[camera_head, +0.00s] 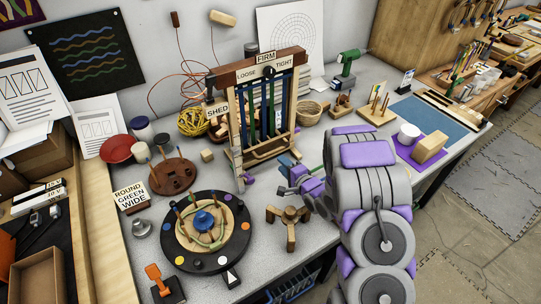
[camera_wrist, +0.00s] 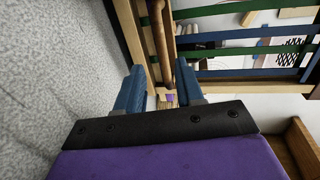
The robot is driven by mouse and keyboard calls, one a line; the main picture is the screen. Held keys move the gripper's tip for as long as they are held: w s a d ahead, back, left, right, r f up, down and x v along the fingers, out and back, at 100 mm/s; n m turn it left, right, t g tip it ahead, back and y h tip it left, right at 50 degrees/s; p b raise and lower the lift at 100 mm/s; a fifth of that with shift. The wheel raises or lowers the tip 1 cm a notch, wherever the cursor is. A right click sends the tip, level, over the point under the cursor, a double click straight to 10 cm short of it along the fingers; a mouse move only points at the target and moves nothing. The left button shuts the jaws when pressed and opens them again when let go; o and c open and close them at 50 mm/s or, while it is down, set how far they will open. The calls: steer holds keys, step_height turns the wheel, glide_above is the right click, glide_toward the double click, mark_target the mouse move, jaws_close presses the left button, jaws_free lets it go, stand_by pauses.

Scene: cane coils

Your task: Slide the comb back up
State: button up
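The upright wooden loom frame (camera_head: 237,128) stands mid-table, with blue and green strips hanging in it. A pale wooden bar (camera_head: 266,153) crosses the low part of the strips; it looks like the comb. In the wrist view a brown wooden rod (camera_wrist: 160,45), probably the comb or the frame's lower bar, runs toward the gap between my fingers. My gripper (camera_head: 285,176) is at the frame's lower right. In the wrist view my gripper (camera_wrist: 160,90) is open, its blue fingers apart on either side of a small pale block with a purple patch (camera_wrist: 168,98). Contact is unclear.
A dark round board (camera_head: 243,213) with pegs lies in front of the frame, and a small wooden stand (camera_head: 288,222) is near the table edge. A wicker basket (camera_head: 308,113) is right of the frame. Yellow cord (camera_head: 192,122) lies to its left.

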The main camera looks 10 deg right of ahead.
mark_target(270, 154)
steer(key=b+x, duration=0.1)
steer(key=x, duration=0.8)
steer(key=shift+w+a+b, duration=0.1)
steer(key=shift+w+b, duration=0.1)
steer(key=shift+b, duration=0.15)
steer(key=shift+c, duration=0.4)
jaws_close()
